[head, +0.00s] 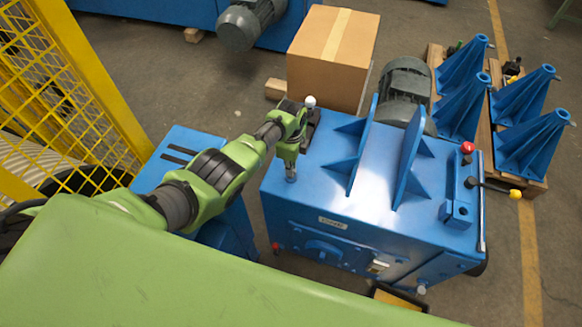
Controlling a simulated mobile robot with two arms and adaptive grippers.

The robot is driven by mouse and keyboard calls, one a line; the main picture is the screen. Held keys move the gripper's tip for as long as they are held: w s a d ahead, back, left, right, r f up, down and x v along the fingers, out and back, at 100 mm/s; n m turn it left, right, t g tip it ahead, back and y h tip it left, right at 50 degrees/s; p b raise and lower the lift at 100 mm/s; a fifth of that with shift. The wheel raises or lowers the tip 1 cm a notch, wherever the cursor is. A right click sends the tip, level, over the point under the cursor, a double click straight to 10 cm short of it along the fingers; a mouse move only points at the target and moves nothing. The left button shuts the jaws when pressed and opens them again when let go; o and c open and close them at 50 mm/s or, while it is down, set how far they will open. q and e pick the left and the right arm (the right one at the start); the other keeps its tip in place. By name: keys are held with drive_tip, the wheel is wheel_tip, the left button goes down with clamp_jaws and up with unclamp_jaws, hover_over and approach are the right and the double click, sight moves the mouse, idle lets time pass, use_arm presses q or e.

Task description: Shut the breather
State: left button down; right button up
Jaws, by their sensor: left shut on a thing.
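My left gripper (303,111) is at the back left corner of the blue machine housing (348,229). It is small in the view and partly hidden by its own green wrist. It is shut at a small dark lever with a white ball knob (310,101). The knob shows just right of the gripper, above a dark mount (312,124) on the housing top. I take this lever to be the breather's, but no readable label confirms it. The contact between fingers and lever is hidden. My right gripper is out of view.
Blue brackets (410,158) and a grey motor (405,92) stand right of the gripper. A cardboard box (333,52) is behind it. Red (467,147) and yellow (515,194) knobs are on the housing's right end. Yellow mesh fencing (70,100) is at left.

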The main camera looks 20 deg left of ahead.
use_arm(q)
drive_tip(key=shift+w+r, duration=0.15)
drive_tip(key=shift+w, duration=0.05)
drive_tip(key=c, duration=2.4)
unclamp_jaws()
drive_tip(key=shift+o, duration=1.2)
drive_tip(key=shift+s, duration=0.15)
wheel_tip(320, 180, up, 12)
